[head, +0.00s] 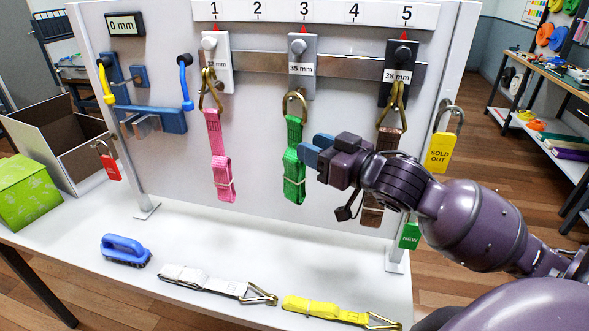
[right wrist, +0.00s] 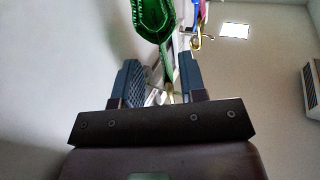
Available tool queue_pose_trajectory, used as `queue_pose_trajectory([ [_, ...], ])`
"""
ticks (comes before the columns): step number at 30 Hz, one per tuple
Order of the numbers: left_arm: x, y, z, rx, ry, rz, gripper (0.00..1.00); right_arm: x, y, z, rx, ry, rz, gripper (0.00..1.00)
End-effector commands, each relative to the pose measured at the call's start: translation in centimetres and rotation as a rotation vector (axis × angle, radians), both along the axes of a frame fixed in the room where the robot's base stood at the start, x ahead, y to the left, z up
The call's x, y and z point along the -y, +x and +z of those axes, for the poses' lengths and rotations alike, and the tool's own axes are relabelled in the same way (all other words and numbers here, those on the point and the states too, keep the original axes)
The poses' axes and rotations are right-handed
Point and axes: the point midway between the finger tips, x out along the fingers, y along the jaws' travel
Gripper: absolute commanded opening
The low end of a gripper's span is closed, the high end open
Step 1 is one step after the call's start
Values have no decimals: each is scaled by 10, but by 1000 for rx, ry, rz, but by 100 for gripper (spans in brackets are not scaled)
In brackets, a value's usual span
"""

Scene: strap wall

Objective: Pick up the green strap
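The green strap (head: 294,165) hangs from a brass hook on the grey 35 mm holder (head: 302,67) under number 3, its lower part folded into a bundle. My right gripper (head: 311,150) is just right of the strap at about the height of the bundle's top. In the right wrist view its two blue fingers (right wrist: 160,65) stand apart. There the green strap (right wrist: 153,18) shows beyond the fingertips, with a narrow length of it seen between them. No grip on it shows; whether a finger touches it I cannot tell. My left gripper is not in view.
A pink strap (head: 219,160) hangs to the left; a brown strap (head: 387,140) is partly behind my right arm. White (head: 205,281) and yellow (head: 322,309) straps and a blue-handled brush (head: 125,249) lie on the table.

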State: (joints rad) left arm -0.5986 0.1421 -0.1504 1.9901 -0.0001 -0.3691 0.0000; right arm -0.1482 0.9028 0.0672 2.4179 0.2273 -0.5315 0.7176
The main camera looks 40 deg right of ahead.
Motion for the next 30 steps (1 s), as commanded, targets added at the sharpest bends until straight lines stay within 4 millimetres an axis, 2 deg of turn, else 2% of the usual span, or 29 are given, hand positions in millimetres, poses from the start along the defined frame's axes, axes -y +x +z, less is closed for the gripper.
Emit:
queue_pose_trajectory([
  [12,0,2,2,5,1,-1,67,-13,41,1,1,0,0,38],
  [23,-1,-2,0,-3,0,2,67,-15,47,0,-1,0,0,38],
  [24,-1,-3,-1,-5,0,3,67,-14,47,0,-1,0,0,37],
  [30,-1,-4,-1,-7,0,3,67,-14,47,0,-1,0,0,6],
])
